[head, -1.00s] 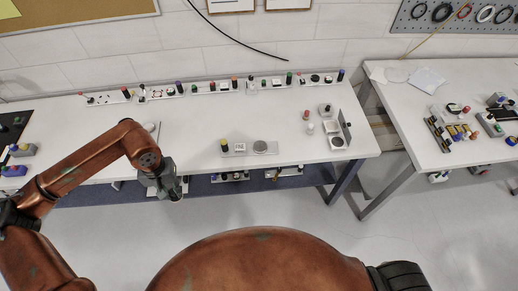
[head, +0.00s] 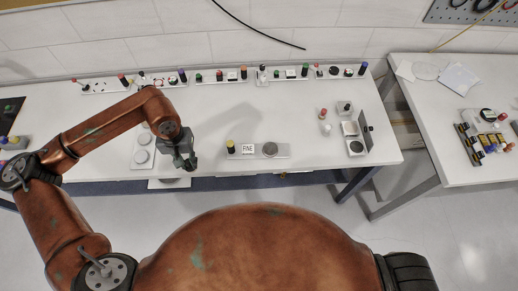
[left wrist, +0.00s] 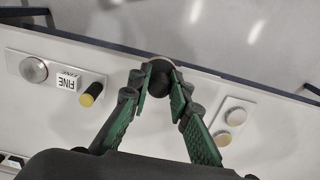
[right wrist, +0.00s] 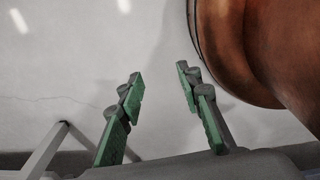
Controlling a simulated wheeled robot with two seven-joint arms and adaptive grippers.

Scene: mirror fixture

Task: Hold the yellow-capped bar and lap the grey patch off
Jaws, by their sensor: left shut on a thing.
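The yellow-capped bar (head: 231,146) is dark and stands upright on a pale plate (head: 284,152), beside a block marked FINE (head: 248,149) and a round grey disc (head: 270,149). The bar also shows left of the fingers in the left wrist view (left wrist: 89,95). My left gripper (head: 189,165) is left of this plate, near the front table edge, apart from the bar. Its fingertips are shut on a dark round knob with a grey disc (left wrist: 160,68) behind it. My right gripper (right wrist: 158,80) is open and empty over the floor. I cannot identify the grey patch for sure.
A pale plate with two round pads (head: 142,150) lies left of my left gripper. A fixture with an upright dark panel (head: 367,138) stands at the table's right end. Several small racks line the back. The middle of the table is clear.

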